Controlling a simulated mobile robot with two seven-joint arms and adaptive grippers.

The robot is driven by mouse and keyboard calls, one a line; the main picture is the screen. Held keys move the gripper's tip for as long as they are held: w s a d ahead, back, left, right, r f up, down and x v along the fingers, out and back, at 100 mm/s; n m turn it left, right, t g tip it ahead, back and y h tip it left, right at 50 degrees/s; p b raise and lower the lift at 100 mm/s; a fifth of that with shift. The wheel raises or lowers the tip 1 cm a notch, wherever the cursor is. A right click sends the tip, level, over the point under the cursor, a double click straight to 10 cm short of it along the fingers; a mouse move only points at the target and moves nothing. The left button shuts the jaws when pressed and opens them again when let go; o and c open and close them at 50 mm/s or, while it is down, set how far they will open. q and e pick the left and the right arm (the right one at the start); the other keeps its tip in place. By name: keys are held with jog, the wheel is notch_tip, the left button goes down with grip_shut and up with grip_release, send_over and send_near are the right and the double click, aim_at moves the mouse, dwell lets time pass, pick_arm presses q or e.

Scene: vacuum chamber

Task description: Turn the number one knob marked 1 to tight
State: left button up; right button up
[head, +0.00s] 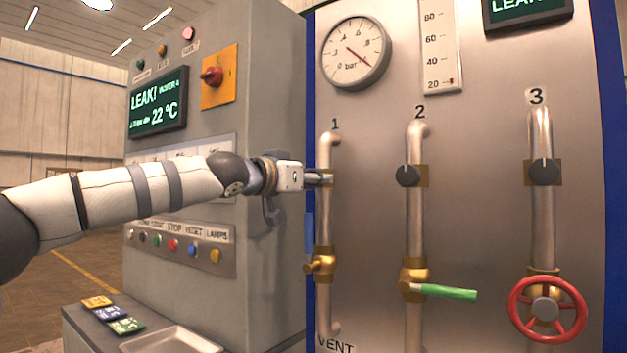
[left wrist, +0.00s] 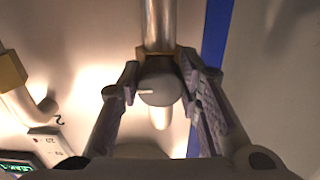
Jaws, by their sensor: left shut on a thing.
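The number one knob (left wrist: 162,88) is a round dark-rimmed knob with a short pale pointer line, on a brass block on pipe 1 (head: 325,222). In the left wrist view its pointer line lies roughly sideways, toward the picture's left. My left gripper (head: 322,179) reaches pipe 1 from the left and hides the knob in the head view. In the left wrist view, the fingers of my left gripper (left wrist: 165,88) are on either side of the knob, shut on it. The label 1 (head: 335,124) is above pipe 1. My right gripper is not in view.
Knob 2 (head: 408,175) and knob 3 (head: 544,171) sit to the right, pointers up. Below are a brass valve (head: 320,264), a green lever (head: 449,292) and a red handwheel (head: 548,309). A grey control cabinet (head: 275,80) displaying LEAK! stands behind my left arm.

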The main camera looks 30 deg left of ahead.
pick_arm(q)
jog(key=o, duration=1.1)
jog(key=shift+o, duration=0.2)
jog(key=s+a, duration=0.1)
jog(key=s, duration=1.1)
